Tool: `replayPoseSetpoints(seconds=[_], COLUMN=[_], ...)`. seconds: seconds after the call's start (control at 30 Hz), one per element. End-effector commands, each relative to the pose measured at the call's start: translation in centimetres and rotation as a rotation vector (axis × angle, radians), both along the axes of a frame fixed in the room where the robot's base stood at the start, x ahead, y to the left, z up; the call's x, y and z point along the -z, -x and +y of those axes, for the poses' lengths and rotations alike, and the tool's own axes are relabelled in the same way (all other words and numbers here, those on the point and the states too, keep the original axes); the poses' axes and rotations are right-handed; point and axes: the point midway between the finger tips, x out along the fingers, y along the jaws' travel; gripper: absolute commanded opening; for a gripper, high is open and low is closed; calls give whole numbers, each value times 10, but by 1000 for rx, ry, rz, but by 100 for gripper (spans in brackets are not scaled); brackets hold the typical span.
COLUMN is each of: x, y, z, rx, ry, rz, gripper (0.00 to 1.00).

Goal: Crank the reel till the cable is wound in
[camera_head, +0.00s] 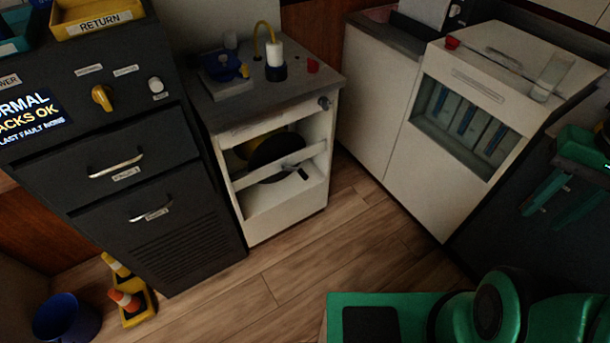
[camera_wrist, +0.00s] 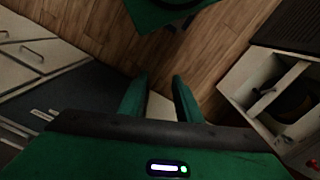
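The reel (camera_head: 275,156), a dark disc with a yellow part behind it, sits in the open front of a white cabinet (camera_head: 253,235), behind a pale crossbar. A small crank with a dark grip (camera_head: 303,174) stands out in front of it. In the wrist view the reel (camera_wrist: 298,94) is at the right edge, with the crank (camera_wrist: 264,91) to its left. A yellow cable (camera_head: 262,33) arches over the cabinet top; whether it joins the reel is hidden. My gripper (camera_head: 541,218) is open and empty, well right of the reel; its fingers also show in the wrist view (camera_wrist: 157,84).
A dark cabinet (camera_head: 190,246) with drawers stands left of the reel cabinet. A white unit (camera_head: 408,180) with a slotted bay stands to the right. The wood floor (camera_head: 290,275) in front is clear.

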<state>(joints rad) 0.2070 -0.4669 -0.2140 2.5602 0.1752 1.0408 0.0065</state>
Motion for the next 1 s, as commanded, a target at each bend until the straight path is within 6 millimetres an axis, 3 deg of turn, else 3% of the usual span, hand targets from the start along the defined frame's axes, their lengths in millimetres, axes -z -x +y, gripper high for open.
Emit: replayPoseSetpoints(seconds=[0.07, 0.17, 0.27, 0.33, 0.67, 0.83, 1.0], x=[0, -4, -2, 3, 41, 70, 104], y=[0, 7, -10, -33, -192, -274, -348], z=[0, -1, -6, -11, -24, -12, 14], rx=[0, -6, -22, -41, -195, -283, -370], ry=[0, 4, 23, 46, 180, 233, 271], rz=[0, -19, -36, -59, -250, -363, -483], gripper=[37, 37, 37, 37, 37, 37, 37])
